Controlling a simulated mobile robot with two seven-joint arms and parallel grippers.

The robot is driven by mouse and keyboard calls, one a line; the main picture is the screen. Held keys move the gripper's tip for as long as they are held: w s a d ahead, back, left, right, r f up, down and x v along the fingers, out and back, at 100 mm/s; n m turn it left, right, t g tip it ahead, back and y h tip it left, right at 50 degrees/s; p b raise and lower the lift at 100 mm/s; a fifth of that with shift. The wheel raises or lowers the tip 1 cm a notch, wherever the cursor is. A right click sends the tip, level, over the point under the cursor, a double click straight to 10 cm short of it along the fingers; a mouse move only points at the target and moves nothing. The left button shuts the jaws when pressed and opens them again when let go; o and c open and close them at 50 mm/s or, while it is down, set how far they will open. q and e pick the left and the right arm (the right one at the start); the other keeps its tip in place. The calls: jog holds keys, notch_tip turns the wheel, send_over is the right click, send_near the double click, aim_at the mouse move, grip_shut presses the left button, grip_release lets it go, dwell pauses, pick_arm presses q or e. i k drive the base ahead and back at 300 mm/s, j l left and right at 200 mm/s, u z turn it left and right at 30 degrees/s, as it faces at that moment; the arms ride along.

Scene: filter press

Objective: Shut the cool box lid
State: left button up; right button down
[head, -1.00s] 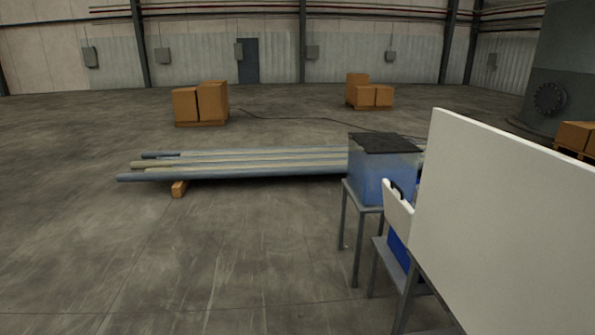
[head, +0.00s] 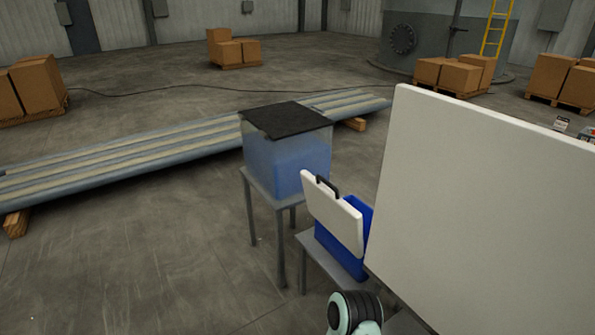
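The cool box has a blue body (head: 341,252) and stands on a small grey table right of centre in the head view. Its white lid (head: 334,217) is raised and stands tilted on edge along the near left side of the body. A dark handle (head: 327,187) sits at the lid's upper edge. The lid hides part of the body, and the large white panel cuts off its right side. The box's inside does not show. Neither of my grippers is in view; only a dark and mint-coloured part of my arm shows at the bottom edge.
A large white panel (head: 490,185) stands close at the right. A translucent blue tank (head: 288,162) with a black cover stands on a grey stand (head: 270,190) behind the cool box. Long pipes (head: 120,150) lie on the floor beyond. The floor at the lower left is clear.

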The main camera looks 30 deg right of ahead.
aim_at(342, 221)
jog(key=i, duration=1.65)
jog(key=i+u, duration=0.4)
jog(key=i+l+u, duration=0.2)
jog(key=u, duration=0.15)
jog(key=i+l+u, duration=0.2)
jog(key=u, duration=0.2)
jog(key=l+u, duration=0.1)
jog(key=u, duration=0.55)
jog(key=l+u, duration=0.15)
jog(key=u, duration=0.5)
jog(key=l+u, duration=0.15)
jog(key=u, duration=0.5)
jog(key=l+u, duration=0.15)
jog(key=u, duration=0.55)
jog(key=l+u, duration=0.1)
jog(key=u, duration=0.55)
jog(key=k+u, duration=0.1)
jog(key=u, duration=1.2)
jog(key=k+u, duration=0.15)
jog(key=u, duration=0.5)
